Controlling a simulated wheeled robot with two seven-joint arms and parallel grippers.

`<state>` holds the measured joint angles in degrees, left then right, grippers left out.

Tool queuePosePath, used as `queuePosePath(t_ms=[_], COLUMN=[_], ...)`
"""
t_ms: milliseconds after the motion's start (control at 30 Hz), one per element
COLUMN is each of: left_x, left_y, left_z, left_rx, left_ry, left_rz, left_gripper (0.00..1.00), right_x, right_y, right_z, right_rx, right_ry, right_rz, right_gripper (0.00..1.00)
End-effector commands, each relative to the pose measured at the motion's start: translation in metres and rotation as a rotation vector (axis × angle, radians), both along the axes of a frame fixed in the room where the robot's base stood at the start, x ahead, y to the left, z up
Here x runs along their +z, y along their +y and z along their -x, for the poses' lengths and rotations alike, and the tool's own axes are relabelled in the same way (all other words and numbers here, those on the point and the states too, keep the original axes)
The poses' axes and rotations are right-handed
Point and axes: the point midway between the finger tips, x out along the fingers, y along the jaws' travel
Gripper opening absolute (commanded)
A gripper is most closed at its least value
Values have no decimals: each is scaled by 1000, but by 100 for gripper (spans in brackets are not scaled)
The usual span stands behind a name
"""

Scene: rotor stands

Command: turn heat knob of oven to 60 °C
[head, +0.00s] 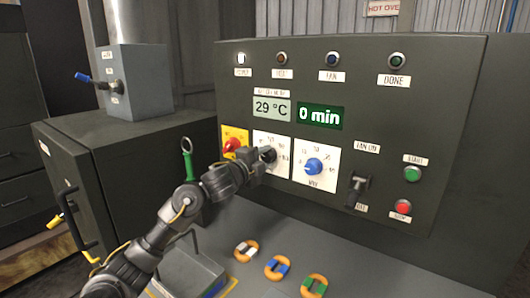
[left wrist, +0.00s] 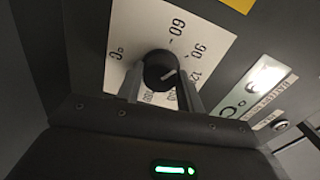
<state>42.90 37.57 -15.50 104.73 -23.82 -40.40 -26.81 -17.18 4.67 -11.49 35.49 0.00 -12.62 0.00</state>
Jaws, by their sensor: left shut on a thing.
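The heat knob (left wrist: 160,68) is a small black round knob on a white dial plate (left wrist: 215,30) printed with numbers including 60 and 90. Its white mark slants up to the right in the left wrist view, roughly towards the 90 side; the exact setting is hard to tell. My left gripper (left wrist: 160,92) is shut on the knob, one finger on each side. In the head view my left gripper (head: 262,160) covers much of the knob and part of its dial plate (head: 270,138). The temperature display (head: 271,108) reads 29 °C. My right gripper is out of view.
A blue timer knob (head: 314,165) sits just right, with a red knob (head: 232,146) on yellow at left. A black fan lever (head: 356,188), green button (head: 412,174) and red button (head: 403,206) are farther right. Several coloured rings (head: 277,268) lie on the surface below.

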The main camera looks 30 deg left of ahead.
Motion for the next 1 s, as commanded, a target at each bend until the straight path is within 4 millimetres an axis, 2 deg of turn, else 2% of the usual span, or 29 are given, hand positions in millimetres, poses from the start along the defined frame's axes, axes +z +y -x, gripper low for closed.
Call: queuePosePath(t_ms=[33,100,500,1000], left_x=[3,3,3,0], left_y=[-1,-1,0,0], left_z=[0,0,0,0], left_rx=[-1,-1,1,0], left_ry=[10,19,61,81], left_rz=[45,110,416,556], left_gripper=[14,14,14,14], right_x=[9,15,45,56], right_y=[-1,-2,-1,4], right_z=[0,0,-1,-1], right_rx=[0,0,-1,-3], right_ry=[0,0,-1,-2], right_rz=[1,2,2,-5], right_gripper=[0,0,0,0])
